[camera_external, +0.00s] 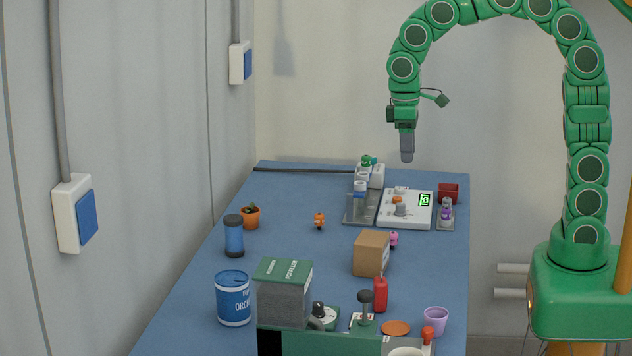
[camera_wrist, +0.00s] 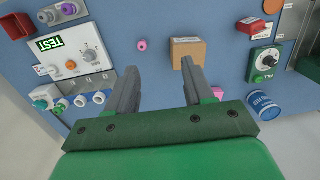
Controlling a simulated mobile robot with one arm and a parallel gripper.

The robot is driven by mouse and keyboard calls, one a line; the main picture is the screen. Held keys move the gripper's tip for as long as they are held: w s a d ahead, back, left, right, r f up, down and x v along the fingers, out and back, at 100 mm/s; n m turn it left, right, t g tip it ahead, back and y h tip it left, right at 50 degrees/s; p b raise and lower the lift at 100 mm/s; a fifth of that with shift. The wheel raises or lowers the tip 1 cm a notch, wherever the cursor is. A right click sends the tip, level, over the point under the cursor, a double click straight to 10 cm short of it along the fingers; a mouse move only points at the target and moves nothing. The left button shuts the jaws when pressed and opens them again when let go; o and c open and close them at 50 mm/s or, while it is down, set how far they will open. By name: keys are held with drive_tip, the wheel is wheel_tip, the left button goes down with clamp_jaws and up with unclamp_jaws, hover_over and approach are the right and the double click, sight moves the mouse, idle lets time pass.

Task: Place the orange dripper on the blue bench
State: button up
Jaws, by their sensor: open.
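The orange dripper (camera_external: 319,221) is a small orange piece with a dark spot. It appears to stand on the blue bench (camera_external: 285,200), in a clear patch left of the cardboard box. I cannot make it out in the wrist view; my gripper may hide it there. My gripper (camera_external: 407,157) hangs pointing down, high above the far part of the bench and well apart from the dripper. In the wrist view its two fingers (camera_wrist: 158,80) are spread with nothing between them. The bench also shows in the wrist view (camera_wrist: 110,20).
Near the dripper are a potted plant (camera_external: 250,216), a cardboard box (camera_external: 371,254) and a pink piece (camera_external: 393,240). A white test panel (camera_external: 420,219) and grey trays fill the far right. Cans, a green-topped box (camera_external: 284,292) and a red bottle (camera_external: 380,294) crowd the front.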

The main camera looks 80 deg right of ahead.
drive_tip(key=s+a, duration=0.2)
drive_tip(key=s, duration=1.2)
drive_tip(key=s+a+f+g, duration=0.1)
drive_tip(key=s, duration=1.3)
drive_tip(key=shift+a+f, duration=0.25)
drive_tip(key=shift+a, duration=0.1)
